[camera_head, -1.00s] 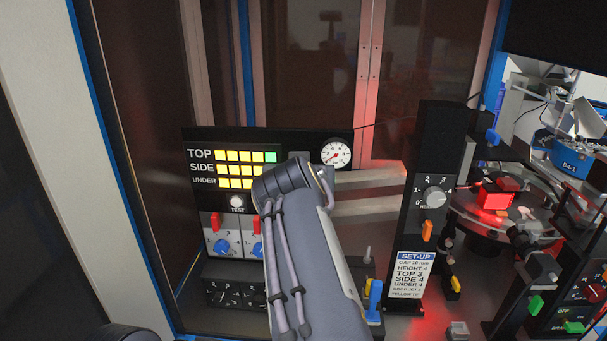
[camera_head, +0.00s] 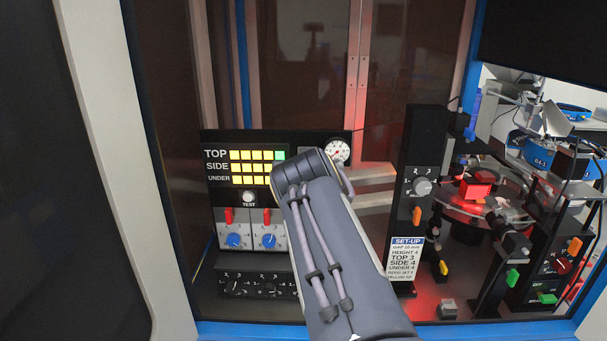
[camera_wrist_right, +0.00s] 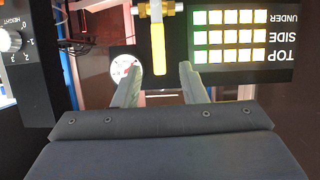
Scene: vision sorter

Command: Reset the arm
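My right arm (camera_head: 335,240) reaches up from the bottom of the head view toward the panel, its end in front of the panel's right part. Its gripper is hidden there behind the arm. In the right wrist view, which shows the panel upside down, my right gripper (camera_wrist_right: 161,68) has its two fingers apart. A yellow lever (camera_wrist_right: 158,50) on a brass fitting shows between and beyond the fingertips; I see no finger touching it. The light panel (camera_head: 218,193) has rows TOP, SIDE and UNDER, lit yellow with one green. My left gripper is not in view.
A round gauge (camera_head: 337,151) sits close to the arm's end. Right of it stands a black post with a height dial (camera_head: 422,187) and a set-up card (camera_head: 406,262). A turntable with a red-lit block (camera_head: 474,190) is further right. A blue frame edge (camera_head: 250,330) runs along the bottom.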

